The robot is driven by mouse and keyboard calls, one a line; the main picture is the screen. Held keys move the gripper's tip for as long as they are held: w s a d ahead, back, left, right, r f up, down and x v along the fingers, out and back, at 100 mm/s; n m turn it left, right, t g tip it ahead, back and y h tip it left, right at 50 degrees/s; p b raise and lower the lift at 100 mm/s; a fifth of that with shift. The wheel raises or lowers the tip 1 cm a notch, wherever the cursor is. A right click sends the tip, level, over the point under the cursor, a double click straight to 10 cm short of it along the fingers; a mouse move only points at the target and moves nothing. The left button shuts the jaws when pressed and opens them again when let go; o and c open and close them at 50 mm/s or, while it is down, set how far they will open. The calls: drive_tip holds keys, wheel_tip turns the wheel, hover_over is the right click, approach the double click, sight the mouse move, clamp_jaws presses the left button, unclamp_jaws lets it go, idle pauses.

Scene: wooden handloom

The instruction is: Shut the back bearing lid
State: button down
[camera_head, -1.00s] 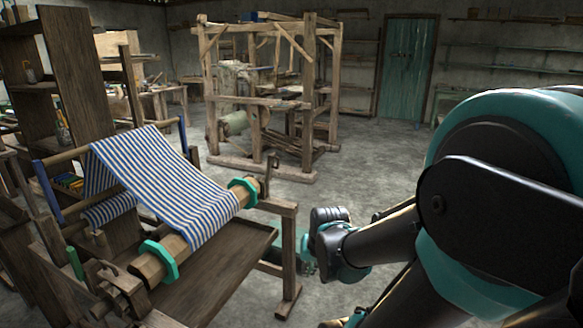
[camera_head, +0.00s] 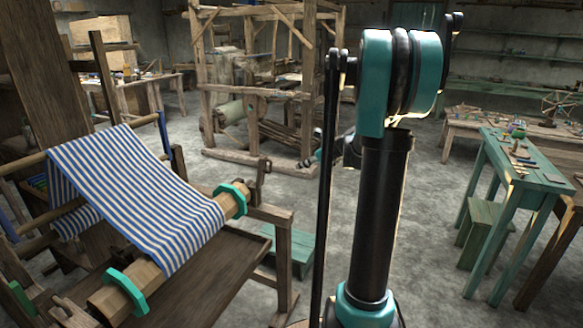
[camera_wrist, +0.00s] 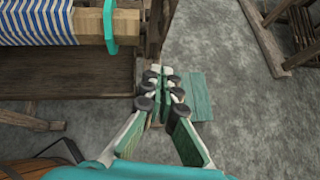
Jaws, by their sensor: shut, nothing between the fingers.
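The loom's cloth beam (camera_head: 205,228) carries blue-and-white striped cloth and has teal rings near its ends. At its far end, an upright wooden piece (camera_head: 262,178) stands up from the frame beside the beam. It looks like the back bearing's raised lid, but it is too small to be sure. In the wrist view, the beam end (camera_wrist: 129,22) and dark wood (camera_wrist: 153,30) beside it lie just beyond my fingertips. My gripper (camera_wrist: 161,74) is shut and empty, over the floor near the loom's corner. In the head view my arm mostly hides it.
A small green bench (camera_head: 290,250) stands on the floor beside the loom, also below my fingers in the wrist view (camera_wrist: 198,98). A larger wooden loom frame (camera_head: 250,95) stands behind. A green table (camera_head: 530,165) with small items is at right.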

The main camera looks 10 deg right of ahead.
drive_tip(key=w+a+r+x, duration=0.1)
drive_tip(key=r+x, duration=0.1)
drive_tip(key=x, duration=0.9)
drive_tip(key=shift+w+a, duration=0.2)
drive_tip(key=shift+a, duration=0.15)
